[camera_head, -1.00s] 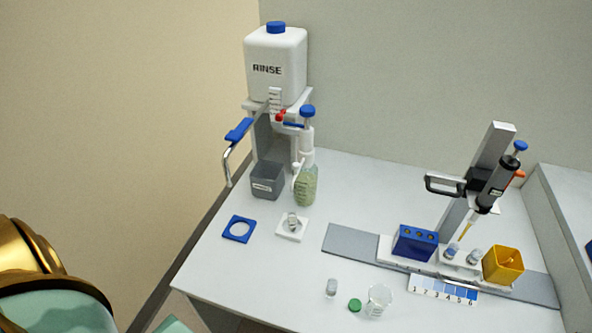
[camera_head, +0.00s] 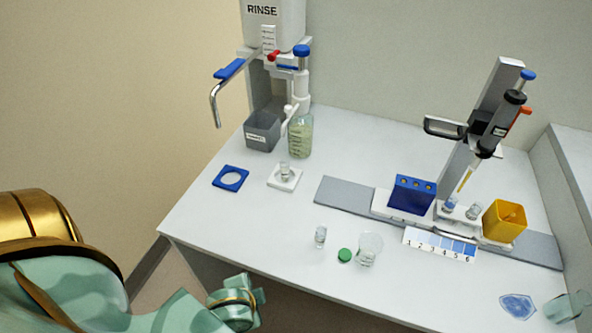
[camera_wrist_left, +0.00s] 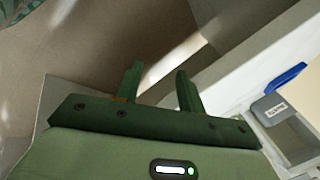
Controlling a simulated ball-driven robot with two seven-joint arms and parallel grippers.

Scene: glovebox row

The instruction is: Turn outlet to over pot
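The outlet is a bent metal spout (camera_head: 214,105) with a blue lever (camera_head: 229,69). It reaches left from the rinse stand, past the left of the grey bin (camera_head: 262,132), and its tip hangs down. A small clear pot (camera_head: 284,171) stands on a white square base (camera_head: 287,180) in front of the stand. My left gripper (camera_head: 240,297) is low in front of the bench's left front edge, well away from the outlet. In the left wrist view its fingers (camera_wrist_left: 160,88) are apart with nothing between them. Part of my right gripper (camera_head: 572,307) shows at the lower right; its fingers are unclear.
The white RINSE tank (camera_head: 275,18) tops the stand, with a greenish bottle (camera_head: 301,137) beside the bin. A vial (camera_head: 320,236), green cap (camera_head: 345,255) and beaker (camera_head: 369,249) stand near the front; a pipette stand is right.

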